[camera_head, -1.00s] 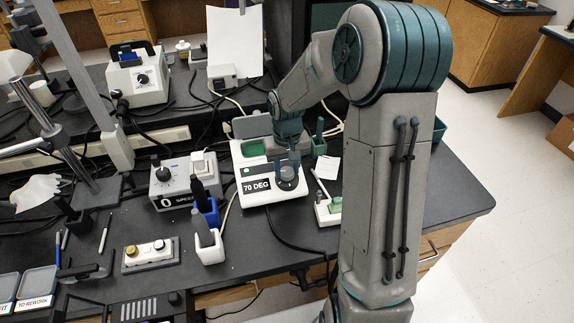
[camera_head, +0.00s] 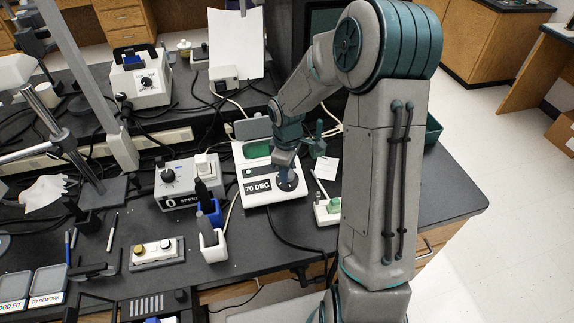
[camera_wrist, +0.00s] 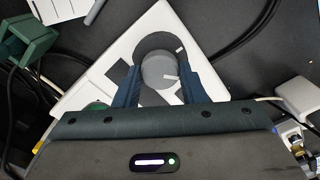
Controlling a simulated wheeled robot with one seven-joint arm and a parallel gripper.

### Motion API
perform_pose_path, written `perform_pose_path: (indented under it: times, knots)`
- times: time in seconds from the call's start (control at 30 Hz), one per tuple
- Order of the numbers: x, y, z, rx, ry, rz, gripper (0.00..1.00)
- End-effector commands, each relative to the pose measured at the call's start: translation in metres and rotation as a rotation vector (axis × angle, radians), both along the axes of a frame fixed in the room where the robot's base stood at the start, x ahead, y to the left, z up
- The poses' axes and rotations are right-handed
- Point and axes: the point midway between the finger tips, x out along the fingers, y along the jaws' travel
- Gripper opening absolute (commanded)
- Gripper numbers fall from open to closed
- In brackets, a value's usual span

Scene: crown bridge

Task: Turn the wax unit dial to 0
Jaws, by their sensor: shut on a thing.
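The wax unit (camera_head: 262,209) is a white box with a black "70 DEG" label, a green window and a round dial set in a dark ring. It stands on the dark bench near the middle of the head view. In the head view my gripper (camera_head: 285,170) partly hides the dial.
The speed unit (camera_head: 181,182), with a black knob, stands left of the wax unit. A small white tray with a green block (camera_head: 328,211) lies close on the right. Cables run around the wax unit.

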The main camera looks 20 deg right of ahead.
Motion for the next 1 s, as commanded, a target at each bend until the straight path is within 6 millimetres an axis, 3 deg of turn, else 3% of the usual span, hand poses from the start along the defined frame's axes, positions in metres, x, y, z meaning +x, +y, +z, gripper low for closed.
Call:
perform_pose_path:
  times: [0.5, 1.0]
  knots:
    - [0.0, -0.0006, 0.0031, 0.0, -0.001, 0.459, 0.14]
    - [0.0003, -0.0003, 0.0013, -0.001, -0.002, 0.673, 0.14]
